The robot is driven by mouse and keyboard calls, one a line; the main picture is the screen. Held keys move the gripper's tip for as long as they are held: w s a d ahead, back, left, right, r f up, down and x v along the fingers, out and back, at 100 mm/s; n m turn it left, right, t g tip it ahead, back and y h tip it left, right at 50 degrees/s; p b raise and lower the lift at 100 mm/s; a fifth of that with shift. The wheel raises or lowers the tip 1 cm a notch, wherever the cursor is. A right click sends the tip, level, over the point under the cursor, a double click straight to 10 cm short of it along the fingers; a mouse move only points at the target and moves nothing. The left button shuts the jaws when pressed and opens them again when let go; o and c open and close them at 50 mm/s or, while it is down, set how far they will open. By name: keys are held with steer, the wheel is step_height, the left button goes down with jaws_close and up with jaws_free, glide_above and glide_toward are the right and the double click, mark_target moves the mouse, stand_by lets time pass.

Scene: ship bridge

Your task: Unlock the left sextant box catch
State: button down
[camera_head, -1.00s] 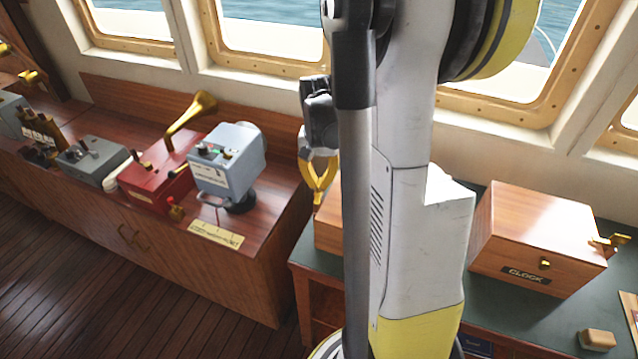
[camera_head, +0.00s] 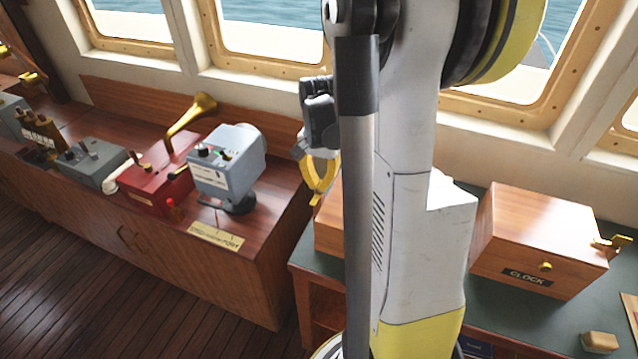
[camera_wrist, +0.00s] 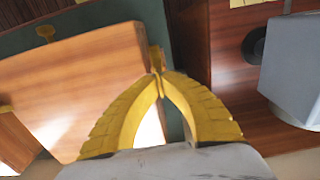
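The sextant box, a wooden case, shows partly in the head view (camera_head: 327,238), mostly hidden behind my arm. In the wrist view, its wooden face (camera_wrist: 90,80) fills the left. A small brass catch (camera_wrist: 155,57) stands at the box's edge, just beyond my fingertips. My gripper (camera_wrist: 160,84) has two yellow fingers whose tips come together at the catch. I see no clear gap between the tips, and cannot tell whether they touch the catch. In the head view, my gripper (camera_head: 316,200) points down beside the box's left end.
A wooden box labelled CLOCK (camera_head: 540,235) stands to the right on the green-topped table (camera_head: 480,320). A grey instrument (camera_head: 228,165) and a red box (camera_head: 155,185) with a brass horn sit on the console at left. A brass knob (camera_wrist: 45,32) shows in the wrist view.

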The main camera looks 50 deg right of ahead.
mark_target(319, 184)
steer(key=c, duration=1.6)
jaws_free()
step_height(319, 184, up, 12)
